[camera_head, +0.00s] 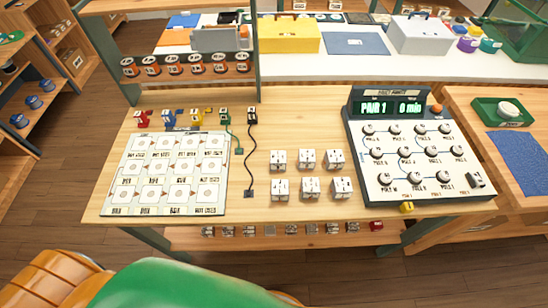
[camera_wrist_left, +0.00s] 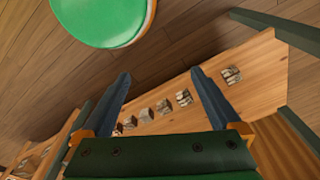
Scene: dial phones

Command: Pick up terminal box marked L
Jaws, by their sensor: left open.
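Several white terminal boxes stand in two rows on the middle of the wooden table, among them a front-left box (camera_head: 280,189), a front-middle box (camera_head: 311,187) and a back-right box (camera_head: 335,158). Their markings are too small to read, so I cannot tell which one is marked L. My left gripper (camera_wrist_left: 161,75) is open and empty in the left wrist view, its two fingers apart over the floor and a low wooden shelf. It does not show in the head view. My right gripper is in neither view.
A white card sheet (camera_head: 168,175) lies at the table's left, with coloured plugs behind it. A black cable (camera_head: 249,150) runs left of the boxes. The dial panel (camera_head: 415,160) stands on the right. Small pieces sit on the low shelf (camera_head: 290,240) beneath.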

